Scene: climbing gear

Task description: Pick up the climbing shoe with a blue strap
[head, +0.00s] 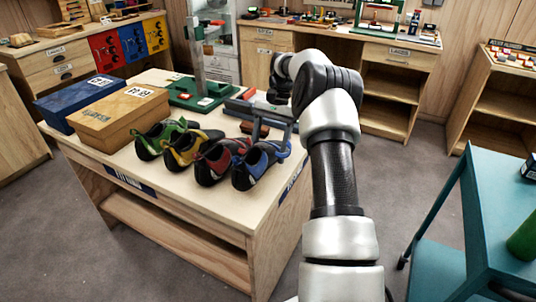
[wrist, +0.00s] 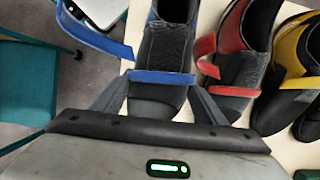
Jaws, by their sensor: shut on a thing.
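The climbing shoe with a blue strap (head: 256,166) is dark, at the right end of a row of shoes near the table's right edge. In the wrist view this shoe (wrist: 165,45) lies between my fingers, with a blue band (wrist: 161,77) across it and a blue strap loop standing out to the left. My gripper (head: 268,138) reaches down over it from behind. In the wrist view my gripper (wrist: 162,92) is shut on this shoe, one finger on each side. Whether the shoe is clear of the tabletop cannot be told.
The red-strapped shoe (head: 213,162) stands close on the left, then the yellow (head: 185,150) and green (head: 155,140) ones. A tan box (head: 125,115), a blue box (head: 78,98) and a green-based stand (head: 198,95) share the wooden table (head: 200,205). A teal table (head: 505,200) stands right.

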